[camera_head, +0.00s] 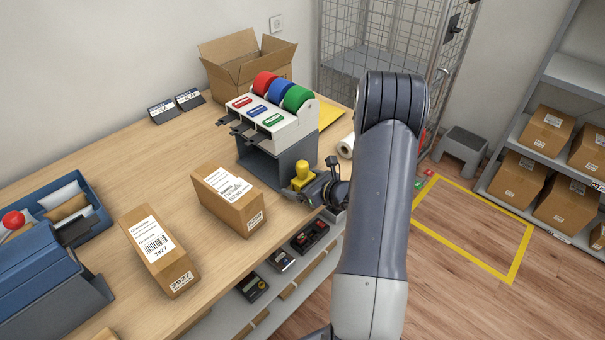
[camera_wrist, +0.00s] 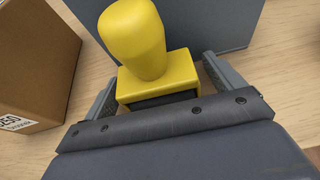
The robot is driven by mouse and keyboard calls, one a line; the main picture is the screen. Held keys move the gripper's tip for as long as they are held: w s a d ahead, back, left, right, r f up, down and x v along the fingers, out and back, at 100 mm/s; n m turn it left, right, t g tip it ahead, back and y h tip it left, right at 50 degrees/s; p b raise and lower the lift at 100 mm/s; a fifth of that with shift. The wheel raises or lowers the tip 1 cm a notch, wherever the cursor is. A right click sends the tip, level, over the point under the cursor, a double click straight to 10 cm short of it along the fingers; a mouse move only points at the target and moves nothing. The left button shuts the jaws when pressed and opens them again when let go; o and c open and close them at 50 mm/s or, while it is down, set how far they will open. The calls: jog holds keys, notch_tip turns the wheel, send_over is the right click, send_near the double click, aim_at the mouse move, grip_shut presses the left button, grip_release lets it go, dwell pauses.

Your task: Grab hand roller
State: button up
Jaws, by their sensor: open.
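The hand roller (camera_head: 302,173) shows as a yellow piece with a rounded knob on a square block, upright on the wooden counter near its front edge. In the wrist view the yellow hand roller (camera_wrist: 140,45) stands in front of my gripper, with a dark part under the block. My gripper (camera_wrist: 160,88) is open, one finger on each side of the yellow block. Whether the fingers touch it I cannot tell. In the head view my gripper (camera_head: 318,186) is low at the counter edge, partly hidden by my arm. The underside of the hand roller is hidden.
A grey stand with red, blue and green rolls (camera_head: 262,133) is close behind. A cardboard parcel (camera_head: 222,200) lies left; another parcel (camera_head: 153,245) lies farther left. A white roll (camera_head: 346,147) is behind right. A shelf (camera_head: 227,318) below the counter holds small devices.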

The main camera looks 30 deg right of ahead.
jog(key=shift+c, duration=0.6)
jog(key=c, duration=1)
jog(key=shift+r, duration=0.2)
